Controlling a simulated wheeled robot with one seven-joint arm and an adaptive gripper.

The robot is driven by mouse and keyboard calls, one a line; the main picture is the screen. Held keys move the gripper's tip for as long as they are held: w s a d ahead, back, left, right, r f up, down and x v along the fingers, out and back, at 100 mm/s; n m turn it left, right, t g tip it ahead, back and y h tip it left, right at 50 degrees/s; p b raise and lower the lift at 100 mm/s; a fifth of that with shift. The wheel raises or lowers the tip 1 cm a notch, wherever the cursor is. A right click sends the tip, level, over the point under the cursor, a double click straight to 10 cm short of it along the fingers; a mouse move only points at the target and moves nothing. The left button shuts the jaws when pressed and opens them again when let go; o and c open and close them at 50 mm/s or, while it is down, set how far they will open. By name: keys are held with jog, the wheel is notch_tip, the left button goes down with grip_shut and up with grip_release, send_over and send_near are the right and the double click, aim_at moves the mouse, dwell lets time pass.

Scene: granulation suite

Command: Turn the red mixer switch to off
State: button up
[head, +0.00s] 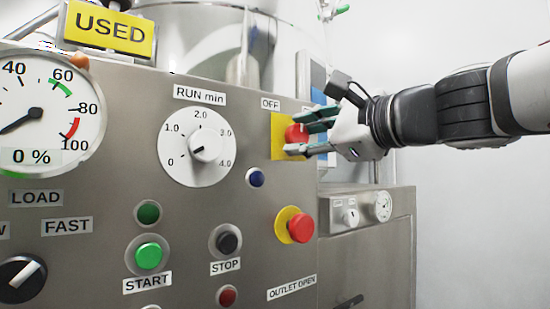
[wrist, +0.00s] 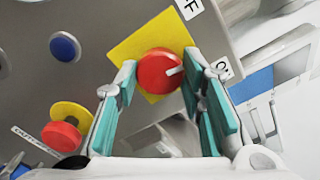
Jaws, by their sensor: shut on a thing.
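The red mixer switch (head: 294,134) is a round knob on a yellow plate (head: 277,137), at the upper right of the grey control panel. An OFF label (head: 270,104) is above the plate. In the wrist view the red knob (wrist: 157,73) has a white mark that points right, towards the ON label (wrist: 220,69). The OFF label is partly cut off at the top there. My gripper (head: 304,132) reaches in from the right, with its green-padded fingers on either side of the knob, shut on it. In the head view the fingers hide part of the knob.
Below the switch is a red mushroom button (head: 301,228) on a yellow base. A blue button (head: 256,178) and the RUN min dial (head: 197,147) are to the left. A lower steel cabinet (head: 372,240) stands behind the panel's right edge.

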jog(key=n+b, duration=0.5)
jog(key=shift+f+n+b, duration=0.2)
jog(key=shift+n+b, duration=0.1)
jog(key=n+b, duration=0.4)
jog(key=shift+r+n, duration=0.1)
jog(key=shift+n, duration=0.2)
jog(key=o, duration=1.1)
jog(key=shift+o, duration=0.2)
jog(key=shift+r, duration=0.1)
jog(key=v, duration=1.2)
